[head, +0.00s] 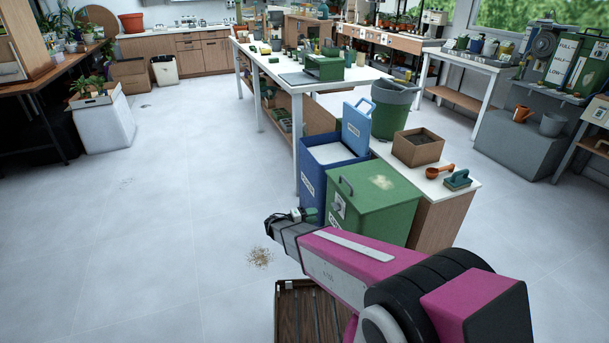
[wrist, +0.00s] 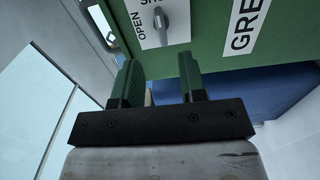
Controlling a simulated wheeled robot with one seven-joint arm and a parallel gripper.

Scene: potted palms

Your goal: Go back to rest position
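In the wrist view my gripper (wrist: 160,78) has its two green-padded fingers apart, with nothing between them. Just beyond the fingertips is the green bin (wrist: 215,30), with a grey knob (wrist: 158,22) on a white plate marked OPEN. The knob is upright in the picture and apart from the fingers. In the head view my pink arm reaches left in front of the green bin (head: 385,200).
A blue bin (head: 312,190) with its lid raised stands behind the green bin. A low cabinet (head: 460,187) at right holds a cardboard box (head: 418,148), an orange scoop (head: 438,171) and a green brush (head: 457,180). Soil (head: 259,257) lies on the floor.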

